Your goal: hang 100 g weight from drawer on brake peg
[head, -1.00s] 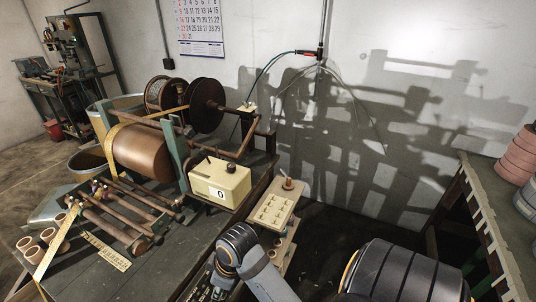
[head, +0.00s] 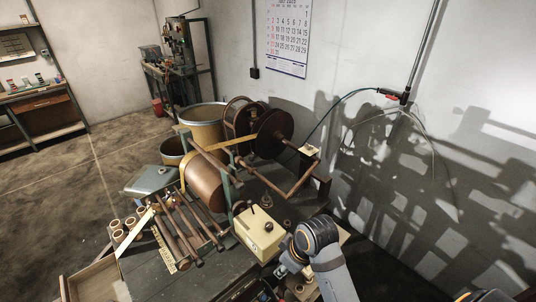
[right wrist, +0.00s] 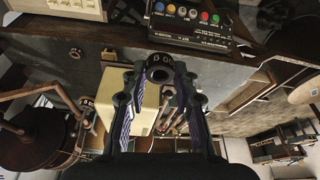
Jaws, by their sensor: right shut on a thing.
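My right gripper (right wrist: 162,76) is shut on a small grey cylindrical weight (right wrist: 159,61). Its printed marking is upside down and looks like "100 g". In the head view my right arm stands at the lower right, beside the cream counter box; its fingers and the weight are not clear there. The winding machine (head: 205,181) stands on the bench, with a copper drum, a dark reel (head: 275,131) and a bar frame at its right end. I cannot single out the brake peg. An open wooden drawer (head: 97,281) juts out at lower left. My left gripper is not in view.
The cream counter box (head: 258,232) sits close to my right arm. Rods (head: 188,228) and short tubes (head: 118,228) lie at the bench's left. Small dark round pieces (head: 287,223) are near the box. A control box with coloured buttons (right wrist: 190,14) shows in the wrist view.

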